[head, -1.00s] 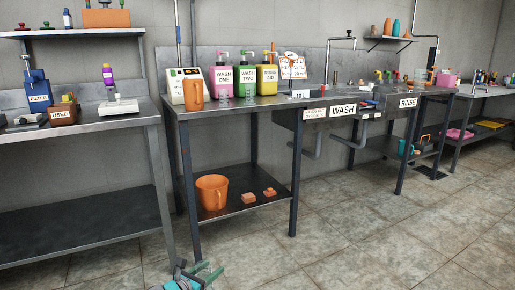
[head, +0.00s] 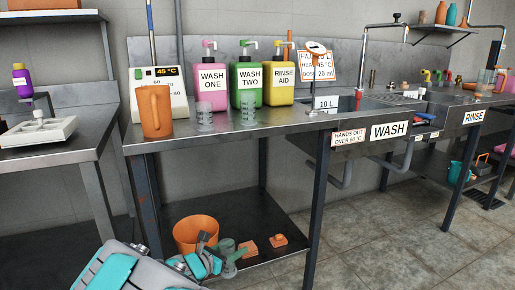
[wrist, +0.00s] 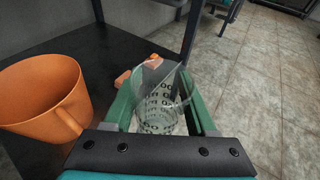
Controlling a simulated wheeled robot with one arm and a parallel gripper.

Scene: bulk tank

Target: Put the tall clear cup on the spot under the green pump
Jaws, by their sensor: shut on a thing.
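A clear cup with dark markings (wrist: 160,105) is between the green fingers of my gripper (wrist: 163,98) in the wrist view. My gripper (head: 232,260) is shut on it near the lower shelf in the head view, where the cup (head: 226,246) is partly hidden. The green pump bottle, WASH TWO (head: 246,85), stands on the bench top between the pink WASH ONE and the yellow RINSE AID. Another clear vessel (head: 249,108) stands in front of the green bottle, and one more (head: 205,117) in front of the pink bottle.
An orange jug (head: 155,112) and a control box (head: 160,82) stand left on the bench. On the lower shelf (head: 170,255) are an orange mug (wrist: 42,95) and orange blocks (head: 249,247). The bench edge and legs are close to my arm. A sink lies right.

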